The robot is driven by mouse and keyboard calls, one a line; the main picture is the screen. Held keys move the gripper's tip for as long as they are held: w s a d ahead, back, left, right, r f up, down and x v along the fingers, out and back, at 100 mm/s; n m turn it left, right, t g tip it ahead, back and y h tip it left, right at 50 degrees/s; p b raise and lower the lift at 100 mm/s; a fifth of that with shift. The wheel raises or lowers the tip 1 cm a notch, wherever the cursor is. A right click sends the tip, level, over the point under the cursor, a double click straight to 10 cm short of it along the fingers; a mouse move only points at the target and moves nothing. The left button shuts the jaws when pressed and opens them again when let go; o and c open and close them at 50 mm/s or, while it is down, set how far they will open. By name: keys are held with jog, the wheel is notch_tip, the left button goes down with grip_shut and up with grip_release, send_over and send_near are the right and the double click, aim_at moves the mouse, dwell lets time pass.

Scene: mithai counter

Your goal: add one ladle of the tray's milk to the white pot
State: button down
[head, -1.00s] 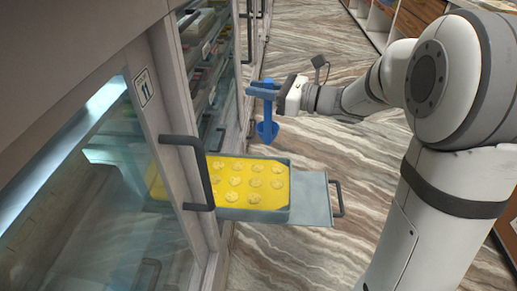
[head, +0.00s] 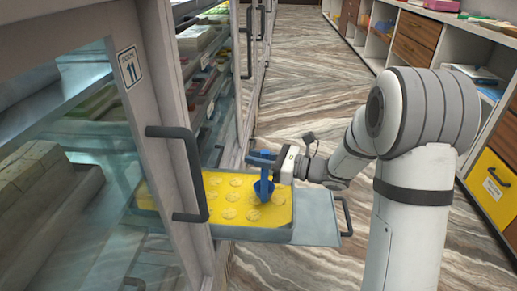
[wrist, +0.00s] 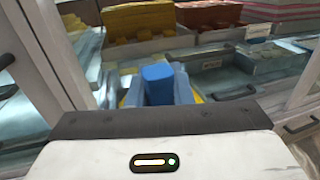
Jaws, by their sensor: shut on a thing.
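My gripper (head: 268,160) is shut on the handle of a blue ladle (head: 264,187). The ladle hangs upright with its bowl down, over or in the yellow milk in the tray; I cannot tell whether the bowl touches it. The tray (head: 255,234) is grey and shallow, sits on a pulled-out shelf, and holds yellow liquid with several round pale pieces. In the wrist view the blue ladle handle (wrist: 158,84) stands between the fingers. I do not see the white pot in any view.
A glass-fronted cabinet with a dark door handle (head: 190,175) stands close at the left of the tray. Stacked sweets (wrist: 138,20) lie inside it. Shelves and drawers with a yellow front (head: 490,186) line the right. The marbled floor (head: 310,95) between is open.

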notch_tip(320, 180, down, 6)
jog(key=b, duration=0.4)
jog(key=shift+f, duration=0.15)
dwell(1.1)
notch_tip(320, 180, up, 7)
jog(key=shift+f, duration=0.15)
dwell(0.4)
dwell(0.6)
jog(key=shift+r, duration=2)
